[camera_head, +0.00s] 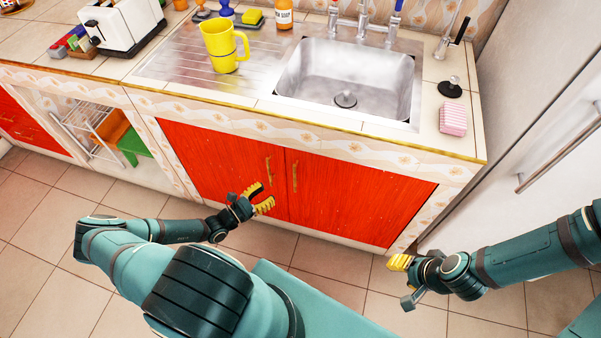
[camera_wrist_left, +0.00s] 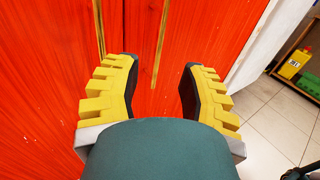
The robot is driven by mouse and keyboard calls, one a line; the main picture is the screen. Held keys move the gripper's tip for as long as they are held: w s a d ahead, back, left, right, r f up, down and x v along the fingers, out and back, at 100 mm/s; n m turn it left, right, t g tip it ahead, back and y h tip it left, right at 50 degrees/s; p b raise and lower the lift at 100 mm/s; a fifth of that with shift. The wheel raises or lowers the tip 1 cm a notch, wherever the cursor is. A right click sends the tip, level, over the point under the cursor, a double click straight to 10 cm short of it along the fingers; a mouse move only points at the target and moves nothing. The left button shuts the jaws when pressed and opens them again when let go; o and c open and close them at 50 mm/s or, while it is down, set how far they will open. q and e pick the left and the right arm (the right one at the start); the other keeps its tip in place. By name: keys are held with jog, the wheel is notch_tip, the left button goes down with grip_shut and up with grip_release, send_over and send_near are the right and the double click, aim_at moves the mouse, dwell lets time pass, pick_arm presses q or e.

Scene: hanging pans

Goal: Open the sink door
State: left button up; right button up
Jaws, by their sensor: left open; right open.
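The sink cabinet has two red doors, the left door (camera_head: 222,160) and the right door (camera_head: 350,196), both closed. Each has a slim brass handle near the middle seam: the left handle (camera_head: 268,170) and the right handle (camera_head: 294,175). My left gripper (camera_head: 261,197) is open and empty, just in front of the doors near the lower end of the left handle. In the left wrist view, one brass handle (camera_wrist_left: 160,45) shows ahead between its yellow fingers, and another lies further left. My right gripper (camera_head: 396,263) is open and empty, low in front of the cabinet's right end.
The counter above holds the sink basin (camera_head: 345,82), a yellow mug (camera_head: 224,48), a toaster (camera_head: 122,22) and a pink sponge (camera_head: 453,120). A white fridge (camera_head: 540,130) stands at the right. The tiled floor (camera_head: 335,258) before the doors is clear.

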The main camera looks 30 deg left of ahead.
pick_arm(q)
jog(key=b+x, duration=0.1)
jog(key=x, duration=1.1)
jog(key=shift+w, duration=0.25)
jog(key=shift+d, duration=0.15)
grip_shut()
